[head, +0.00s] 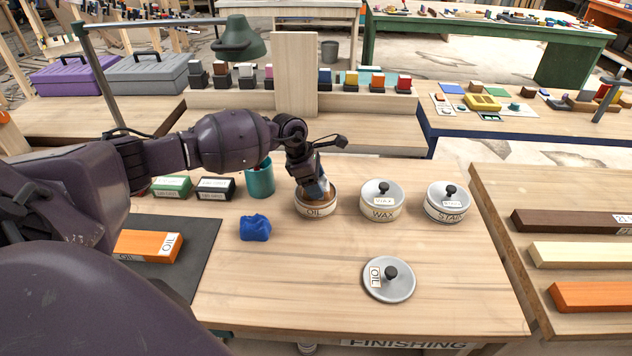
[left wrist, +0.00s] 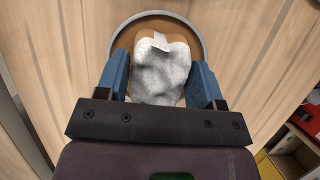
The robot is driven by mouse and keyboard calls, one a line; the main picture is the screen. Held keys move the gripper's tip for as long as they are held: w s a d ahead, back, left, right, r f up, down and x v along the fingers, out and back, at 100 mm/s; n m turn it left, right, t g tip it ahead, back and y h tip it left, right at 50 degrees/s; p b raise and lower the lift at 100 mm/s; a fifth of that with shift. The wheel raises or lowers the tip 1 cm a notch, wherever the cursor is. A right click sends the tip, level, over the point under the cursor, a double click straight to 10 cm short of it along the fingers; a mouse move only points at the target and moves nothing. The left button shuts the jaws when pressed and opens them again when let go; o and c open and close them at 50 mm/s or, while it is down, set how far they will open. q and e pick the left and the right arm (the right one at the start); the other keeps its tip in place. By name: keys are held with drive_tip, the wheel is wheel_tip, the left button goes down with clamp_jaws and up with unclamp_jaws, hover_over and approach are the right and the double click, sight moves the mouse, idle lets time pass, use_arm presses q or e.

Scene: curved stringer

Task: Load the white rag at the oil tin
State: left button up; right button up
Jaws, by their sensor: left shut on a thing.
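My left gripper (head: 318,188) points down into the mouth of the open oil tin (head: 316,210), a round tin labelled OIL. In the left wrist view, the gripper's blue fingers (left wrist: 160,76) are shut on the white rag (left wrist: 160,72), a pale, grey-mottled bundle. The rag is over the brown inside of the oil tin, whose grey rim (left wrist: 157,15) shows around it. I cannot tell how deep the rag sits. The tin's lid (head: 400,287), marked OIL, lies on the bench in front. My right gripper is not in view.
A blue rag (head: 255,228) lies left of the oil tin. A teal cup (head: 260,180) stands behind it. The lidded wax tin (head: 381,204) and stain tin (head: 446,204) stand to the right. An orange block (head: 148,246) lies on a dark mat (head: 190,262). The bench front is mostly clear.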

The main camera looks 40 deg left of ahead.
sight(321, 179)
use_arm(q)
drive_tip(key=shift+f, duration=0.1)
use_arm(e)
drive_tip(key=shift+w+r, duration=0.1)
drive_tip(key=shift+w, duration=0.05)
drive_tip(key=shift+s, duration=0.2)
use_arm(q)
wheel_tip(321, 179, up, 2)
drive_tip(key=shift+r+p, duration=0.1)
drive_tip(key=shift+p, duration=0.35)
drive_tip(key=shift+r+p, duration=0.35)
drive_tip(key=shift+r, duration=0.4)
drive_tip(key=shift+r+p, duration=0.45)
drive_tip(key=shift+r, duration=0.55)
drive_tip(key=shift+r+p, duration=0.3)
drive_tip(key=shift+r, duration=0.4)
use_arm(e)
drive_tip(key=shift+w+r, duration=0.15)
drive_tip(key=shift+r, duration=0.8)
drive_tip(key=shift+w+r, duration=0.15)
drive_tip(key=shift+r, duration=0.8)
